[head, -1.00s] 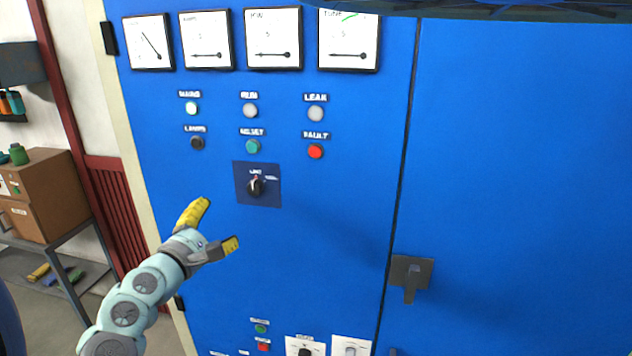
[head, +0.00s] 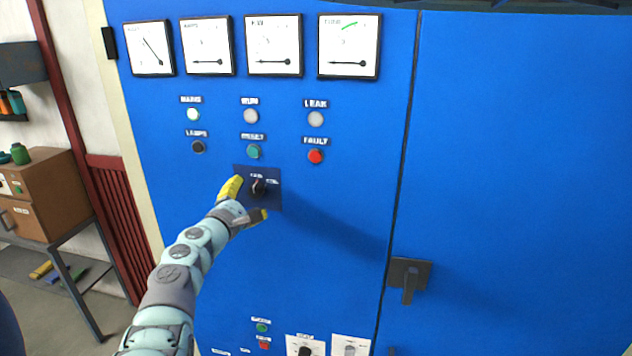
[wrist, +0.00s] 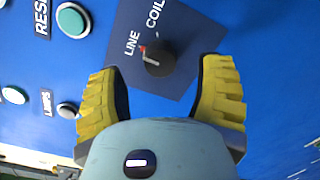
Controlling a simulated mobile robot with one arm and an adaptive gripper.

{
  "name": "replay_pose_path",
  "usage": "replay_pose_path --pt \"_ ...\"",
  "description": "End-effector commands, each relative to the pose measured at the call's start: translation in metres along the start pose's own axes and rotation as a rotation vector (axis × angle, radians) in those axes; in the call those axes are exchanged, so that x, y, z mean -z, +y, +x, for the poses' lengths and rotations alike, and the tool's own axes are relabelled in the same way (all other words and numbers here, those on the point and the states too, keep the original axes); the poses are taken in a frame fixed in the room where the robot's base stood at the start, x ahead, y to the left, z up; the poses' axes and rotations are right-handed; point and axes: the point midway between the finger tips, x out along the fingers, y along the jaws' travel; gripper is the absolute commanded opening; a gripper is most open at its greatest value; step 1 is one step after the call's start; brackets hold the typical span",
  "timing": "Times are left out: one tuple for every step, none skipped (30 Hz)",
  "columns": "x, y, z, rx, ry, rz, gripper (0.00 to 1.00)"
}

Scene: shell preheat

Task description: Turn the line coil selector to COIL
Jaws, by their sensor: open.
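The line coil selector is a black rotary knob (wrist: 158,60) on a dark square plate (wrist: 192,39) on the blue cabinet front. In the wrist view the plate reads LINE and COIL, and the knob's red mark points toward LINE. The knob also shows in the head view (head: 258,187). My gripper (head: 250,200) is open, with its yellow fingers spread at the plate's lower left in the head view. In the wrist view the fingers (wrist: 160,92) are on either side of the knob's near side, and nothing is between them. The gap to the panel is hard to judge.
A dark door handle (head: 409,275) protrudes at the lower right. More controls (head: 305,347) are at the bottom. The panel right of the selector is bare.

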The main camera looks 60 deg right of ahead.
Motion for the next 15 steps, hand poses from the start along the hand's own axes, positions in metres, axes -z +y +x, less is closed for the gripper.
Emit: replay_pose_path --pt "-0.002 -0.001 0.007 0.002 -0.004 -0.001 0.67" --pt "-0.001 -0.001 0.009 0.001 -0.004 -0.002 0.67" --pt "-0.001 -0.001 0.013 0.001 -0.003 -0.001 0.67" --pt "-0.001 -0.001 0.015 0.001 -0.003 -0.001 0.67" --pt "-0.001 -0.001 0.017 0.0 -0.003 -0.001 0.67" --pt "-0.001 -0.001 0.02 0.0 -0.003 -0.001 0.67" --pt "-0.001 -0.001 0.021 0.001 -0.003 -0.001 0.67" --pt "-0.001 -0.001 0.023 0.001 -0.002 0.0 0.67" --pt "-0.001 -0.001 0.024 0.002 -0.002 0.0 0.67" --pt "-0.001 -0.001 0.025 0.002 -0.002 -0.001 0.67" --pt "-0.001 -0.001 0.026 0.002 -0.002 -0.001 0.67" --pt "-0.001 -0.001 0.027 0.002 -0.002 -0.001 0.67" --pt "-0.001 -0.001 0.027 0.002 -0.002 -0.001 0.67" --pt "-0.001 -0.001 0.028 0.002 -0.002 0.0 0.67" --pt "-0.001 -0.001 0.028 0.002 -0.002 0.0 0.67"
